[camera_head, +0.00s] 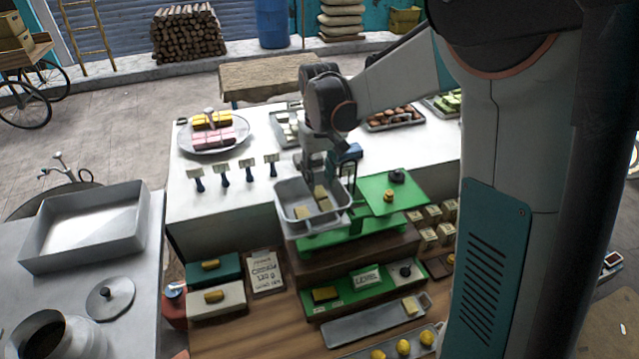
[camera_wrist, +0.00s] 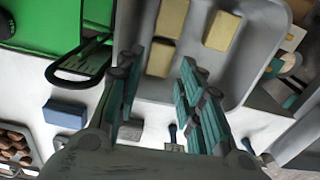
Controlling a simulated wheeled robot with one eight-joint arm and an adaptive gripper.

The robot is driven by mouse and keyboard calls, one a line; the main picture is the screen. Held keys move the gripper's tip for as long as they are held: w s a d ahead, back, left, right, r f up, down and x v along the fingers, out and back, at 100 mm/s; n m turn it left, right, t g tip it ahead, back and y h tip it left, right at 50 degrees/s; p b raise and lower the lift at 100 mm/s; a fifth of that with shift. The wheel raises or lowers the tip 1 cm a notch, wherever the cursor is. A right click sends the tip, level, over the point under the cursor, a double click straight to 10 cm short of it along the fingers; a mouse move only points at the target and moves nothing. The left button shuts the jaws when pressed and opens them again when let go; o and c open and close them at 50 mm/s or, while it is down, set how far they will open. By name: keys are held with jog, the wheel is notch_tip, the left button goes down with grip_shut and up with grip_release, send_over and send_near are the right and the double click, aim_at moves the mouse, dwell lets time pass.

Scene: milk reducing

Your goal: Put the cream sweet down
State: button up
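Pale cream sweets (camera_head: 301,212) lie in the grey metal pan (camera_head: 283,207) on the green scale (camera_head: 335,236). In the wrist view, three cream sweets (camera_wrist: 221,30) show on the pan's floor. One of them (camera_wrist: 160,58) shows between my fingertips, and a gap is visible on its right side. My gripper (camera_wrist: 166,72) points down over the near side of the pan in that view, with its teal fingers apart. In the head view my gripper (camera_head: 316,172) is at the pan's back edge, and its fingertips are hard to make out.
A green plate (camera_head: 405,202) with a dark weight and a small yellow piece is right of the pan. A silver platter (camera_head: 188,141) of pink and yellow sweets and several small sign holders (camera_head: 223,178) stand left on the white counter. A brown sweets tray (camera_head: 372,124) is behind.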

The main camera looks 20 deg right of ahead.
aim_at(320, 192)
notch_tip(320, 192, up, 9)
jog(key=s+t, duration=0.7)
jog(key=s, duration=1.6)
jog(key=shift+r+m, duration=0.3)
jog(key=shift+r, duration=0.05)
